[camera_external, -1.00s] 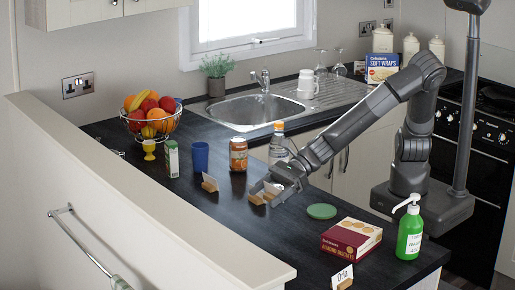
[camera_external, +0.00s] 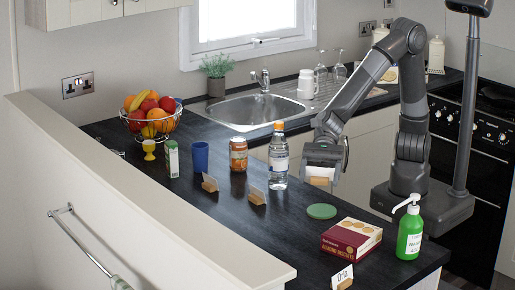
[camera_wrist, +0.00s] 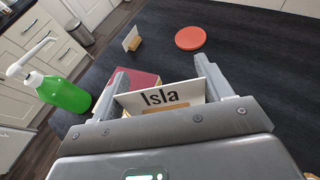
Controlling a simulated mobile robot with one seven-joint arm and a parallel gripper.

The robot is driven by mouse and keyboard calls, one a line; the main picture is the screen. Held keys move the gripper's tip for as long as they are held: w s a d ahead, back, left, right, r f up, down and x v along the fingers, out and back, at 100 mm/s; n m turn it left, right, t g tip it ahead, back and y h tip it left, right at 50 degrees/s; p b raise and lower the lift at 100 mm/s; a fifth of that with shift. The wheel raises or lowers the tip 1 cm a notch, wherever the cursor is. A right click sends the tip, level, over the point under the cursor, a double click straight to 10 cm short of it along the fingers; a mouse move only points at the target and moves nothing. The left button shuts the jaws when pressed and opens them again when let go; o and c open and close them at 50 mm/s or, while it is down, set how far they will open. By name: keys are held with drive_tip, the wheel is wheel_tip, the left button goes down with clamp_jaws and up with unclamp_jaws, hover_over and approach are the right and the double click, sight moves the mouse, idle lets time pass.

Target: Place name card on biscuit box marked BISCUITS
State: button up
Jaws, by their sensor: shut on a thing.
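My gripper (camera_external: 322,166) is shut on a white name card (camera_wrist: 160,97) reading "Isla" with a wooden base. The dark red biscuit box (camera_external: 351,238), which seems to read "ALMOND BISCUITS", lies flat on the counter near the front. In the wrist view the box (camera_wrist: 141,79) shows partly behind the card, between the fingers (camera_wrist: 172,95). The held card's face is not readable in the external view.
A green soap bottle (camera_external: 409,230) stands right of the box and an "Orla" card (camera_external: 343,278) in front. A green disc (camera_external: 321,211) lies behind it; the wrist view shows an orange disc (camera_wrist: 190,38). Two card holders (camera_external: 209,183) and a water bottle (camera_external: 279,157) stand left.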

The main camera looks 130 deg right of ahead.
drive_tip(key=shift+s+a+r+n+g+y, duration=0.35)
drive_tip(key=shift+s+a, duration=0.2)
drive_tip(key=shift+a, duration=0.1)
drive_tip(key=shift+s+a+r+n+g+y, duration=0.25)
drive_tip(key=shift+s+a+n, duration=0.1)
drive_tip(key=shift+s+a, duration=0.2)
hover_over(352, 234)
wheel_tip(352, 234, down, 7)
drive_tip(key=shift+a+r, duration=0.1)
drive_tip(key=shift+r, duration=0.05)
drive_tip(key=shift+f, duration=2)
drive_tip(key=shift+f, duration=0.15)
drive_tip(key=o, duration=1)
drive_tip(key=shift+c, duration=0.2)
